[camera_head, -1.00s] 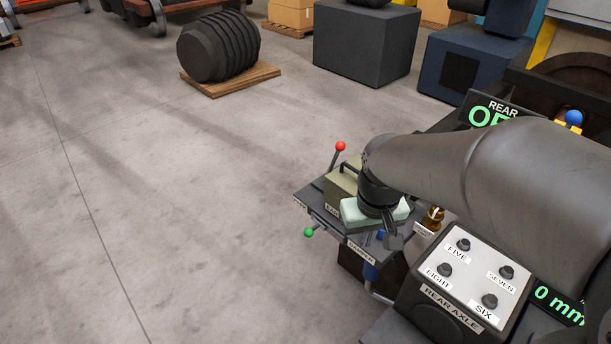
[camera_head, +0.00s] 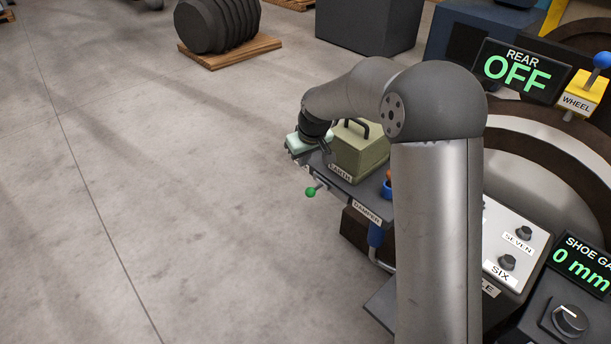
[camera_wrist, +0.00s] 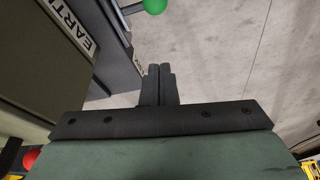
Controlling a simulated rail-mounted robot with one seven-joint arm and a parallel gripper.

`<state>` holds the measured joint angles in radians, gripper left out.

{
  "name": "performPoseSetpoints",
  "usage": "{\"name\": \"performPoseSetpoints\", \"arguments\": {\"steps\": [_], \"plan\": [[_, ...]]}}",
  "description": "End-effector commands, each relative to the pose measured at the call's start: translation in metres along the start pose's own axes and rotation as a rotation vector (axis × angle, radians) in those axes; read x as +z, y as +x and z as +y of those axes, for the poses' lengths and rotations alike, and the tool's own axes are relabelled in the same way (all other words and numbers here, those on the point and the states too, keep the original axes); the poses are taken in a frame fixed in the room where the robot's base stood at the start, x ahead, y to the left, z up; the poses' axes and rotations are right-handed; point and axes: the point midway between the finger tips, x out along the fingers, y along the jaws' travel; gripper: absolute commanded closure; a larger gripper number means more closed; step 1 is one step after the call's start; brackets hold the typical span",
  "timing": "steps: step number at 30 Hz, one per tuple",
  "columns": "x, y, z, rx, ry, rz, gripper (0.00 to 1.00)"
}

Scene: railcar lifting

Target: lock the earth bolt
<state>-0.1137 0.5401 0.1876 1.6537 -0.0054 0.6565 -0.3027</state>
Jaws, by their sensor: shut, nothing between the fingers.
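The olive box with a dark handle (camera_head: 362,150) carries an EARTH label (camera_head: 340,173); in the wrist view the label (camera_wrist: 76,28) shows at the upper left. A green-balled lever (camera_head: 311,192) sticks out from the bench front; its ball shows at the top of the wrist view (camera_wrist: 155,5). A red ball (camera_wrist: 29,158) shows at the lower left of the wrist view; it is hidden in the head view. I cannot tell which lever is the earth bolt. My gripper (camera_head: 327,157) is at the bench's left end, beside the box; its fingers (camera_wrist: 160,72) are shut and empty.
The DAMPER label (camera_head: 367,213) is on the bench's front edge, with a blue cylinder (camera_head: 375,235) below. A button panel (camera_head: 507,263) and REAR display (camera_head: 523,72) stand right. Open floor (camera_head: 180,190) lies left. My arm hides part of the bench.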

Motion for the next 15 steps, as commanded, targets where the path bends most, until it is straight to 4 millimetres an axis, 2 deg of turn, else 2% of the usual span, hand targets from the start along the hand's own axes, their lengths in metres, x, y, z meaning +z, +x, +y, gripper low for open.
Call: {"name": "performPoseSetpoints", "arguments": {"steps": [5, 15], "plan": [[0.001, 0.026, -0.001, -0.002, 0.0, -0.004, 1.0], [0.002, 0.099, 0.0, -0.001, 0.0, -0.004, 1.0]]}}
